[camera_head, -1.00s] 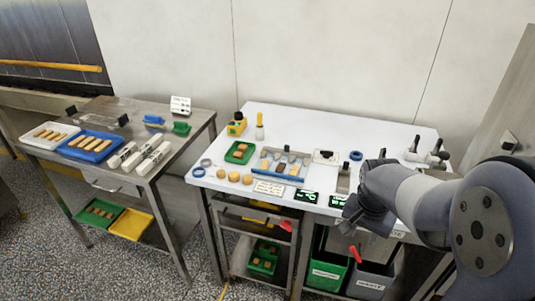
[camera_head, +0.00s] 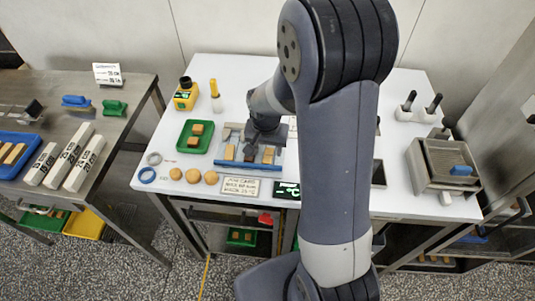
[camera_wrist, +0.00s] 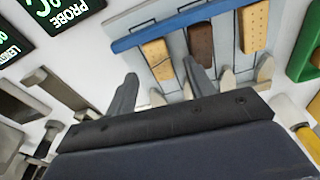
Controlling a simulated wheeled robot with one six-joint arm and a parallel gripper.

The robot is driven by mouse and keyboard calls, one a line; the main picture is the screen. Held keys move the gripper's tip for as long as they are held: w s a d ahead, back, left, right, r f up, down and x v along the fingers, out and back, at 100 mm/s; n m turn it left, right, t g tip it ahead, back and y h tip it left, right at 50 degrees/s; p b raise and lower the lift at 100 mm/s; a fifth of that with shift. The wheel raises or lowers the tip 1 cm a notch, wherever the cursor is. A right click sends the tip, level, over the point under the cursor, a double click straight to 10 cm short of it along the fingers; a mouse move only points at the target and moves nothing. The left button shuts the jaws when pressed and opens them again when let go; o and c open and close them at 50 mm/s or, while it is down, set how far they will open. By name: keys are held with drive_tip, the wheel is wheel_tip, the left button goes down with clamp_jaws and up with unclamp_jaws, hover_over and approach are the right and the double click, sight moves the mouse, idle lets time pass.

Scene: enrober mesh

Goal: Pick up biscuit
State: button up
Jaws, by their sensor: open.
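A grey rack with a blue front rail (camera_head: 222,164) stands on the white table. In the head view it holds a tan biscuit (camera_head: 230,152), a dark piece (camera_head: 250,155) and another tan biscuit (camera_head: 268,155). In the wrist view these are a tan biscuit (camera_wrist: 157,59), a dark brown piece (camera_wrist: 201,43) and a tan biscuit (camera_wrist: 254,27) with small holes. My gripper (camera_wrist: 161,86) is open above the rack, its fingers apart and nothing between them. One fingertip shows just below the dark piece. In the head view my arm partly hides the rack's right side.
Round biscuits (camera_head: 193,176), a card (camera_head: 240,186) and a dark display (camera_head: 287,190) line the front. A yellow device (camera_head: 186,96) stands behind; a metal device (camera_head: 445,165) is at right.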

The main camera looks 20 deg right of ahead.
sight(268, 157)
drive_tip(key=shift+w+d+f, duration=0.1)
drive_tip(key=shift+w+f, duration=0.05)
drive_tip(key=shift+f, duration=1.25)
drive_tip(key=shift+c, duration=0.3)
drive_tip(key=c, duration=0.8)
